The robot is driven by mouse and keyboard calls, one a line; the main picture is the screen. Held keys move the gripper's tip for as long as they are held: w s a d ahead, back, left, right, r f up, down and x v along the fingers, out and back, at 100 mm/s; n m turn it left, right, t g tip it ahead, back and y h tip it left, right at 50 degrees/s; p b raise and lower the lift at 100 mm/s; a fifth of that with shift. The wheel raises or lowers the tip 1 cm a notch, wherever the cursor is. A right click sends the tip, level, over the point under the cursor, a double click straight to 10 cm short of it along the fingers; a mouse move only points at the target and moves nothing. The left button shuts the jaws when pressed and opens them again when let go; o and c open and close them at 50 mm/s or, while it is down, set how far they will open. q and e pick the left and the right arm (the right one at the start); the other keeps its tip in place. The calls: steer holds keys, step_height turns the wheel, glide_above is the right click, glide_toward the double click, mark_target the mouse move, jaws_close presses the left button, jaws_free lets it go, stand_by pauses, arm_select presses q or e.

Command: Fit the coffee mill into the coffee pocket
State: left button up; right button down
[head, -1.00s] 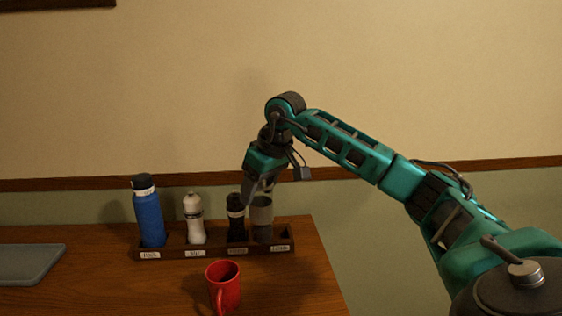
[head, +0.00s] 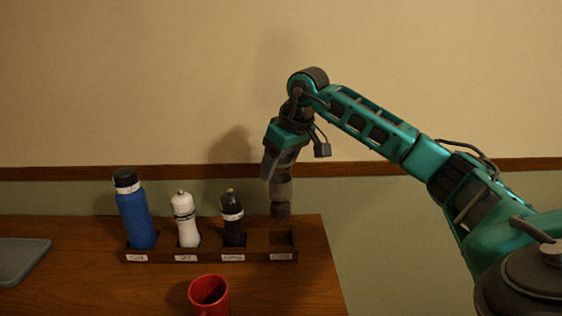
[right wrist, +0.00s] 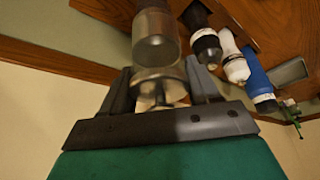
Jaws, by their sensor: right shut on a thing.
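The coffee mill (head: 281,192), a grey-brown cylinder with a darker lower end, hangs roughly upright from my right gripper (head: 281,172). In the right wrist view its clear and metal body (right wrist: 155,38) extends from between the two fingers (right wrist: 160,88), which are shut on it. The coffee pocket (head: 283,240) is the empty, rightmost compartment of the dark wooden rack, with a label on its front. The mill's lower end appears above the pocket's back edge, apart from it; the exact depth is hard to tell. My left gripper is not in view.
The rack (head: 210,257) also holds a blue flask (head: 135,218), a white salt mill (head: 186,220) and a black pepper mill (head: 232,220). A red mug (head: 209,295) stands in front. A grey tray (head: 20,260) lies at left. The table's right edge is close to the rack.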

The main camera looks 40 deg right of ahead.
mark_target(279, 186)
steer(key=shift+r, duration=0.1)
steer(key=shift+f+b, duration=1.7)
steer(key=shift+f, duration=1.15)
steer(key=shift+p, duration=0.55)
